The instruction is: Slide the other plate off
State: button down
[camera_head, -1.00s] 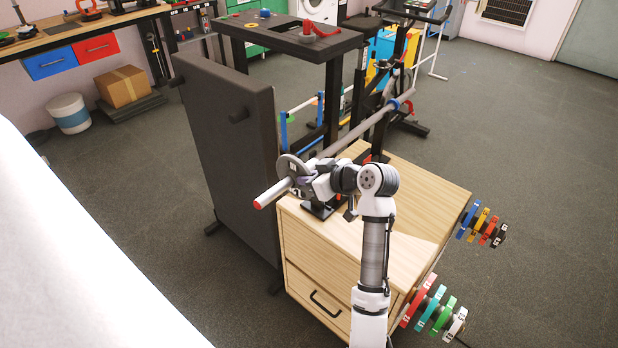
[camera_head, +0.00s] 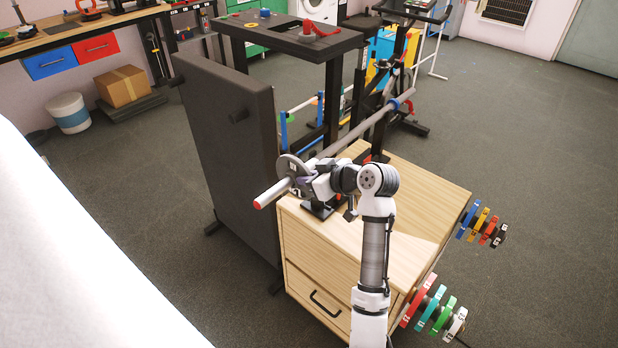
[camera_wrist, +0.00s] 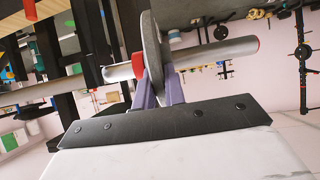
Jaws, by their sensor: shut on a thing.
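A grey weight plate (camera_head: 287,163) sits on the near end of the barbell (camera_head: 352,135), inward of its red tip (camera_head: 259,204). My gripper (camera_head: 296,183) is shut on this plate. In the wrist view my two purple fingers (camera_wrist: 159,88) straddle the lower rim of the plate (camera_wrist: 151,38), one on each side. The bar (camera_wrist: 216,53) still passes through the plate there. A red ring (camera_wrist: 138,65) lies on the bar just inward of the plate. Another grey plate (camera_head: 389,88) shows at the far end, near a blue ring (camera_head: 395,103).
The bar rests above a wooden cabinet (camera_head: 425,195). Coloured plates hang on pegs at its right side (camera_head: 433,307). A dark upright bench pad (camera_head: 222,150) stands left of the bar. Open floor lies beyond the red tip, partly blocked by that pad.

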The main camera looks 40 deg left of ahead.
jog(key=shift+s+a+r+p, duration=0.15)
jog(key=shift+s+p, duration=0.1)
jog(key=shift+s, duration=1.55)
jog(key=shift+s+a+f+p, duration=0.1)
jog(key=shift+s+a+p, duration=0.1)
jog(key=shift+s, duration=1.55)
jog(key=shift+s+a+r+p, duration=0.1)
jog(key=shift+s+p, duration=0.15)
jog(key=shift+s, duration=1.55)
jog(key=s, duration=0.7)
jog(key=shift+a, duration=0.25)
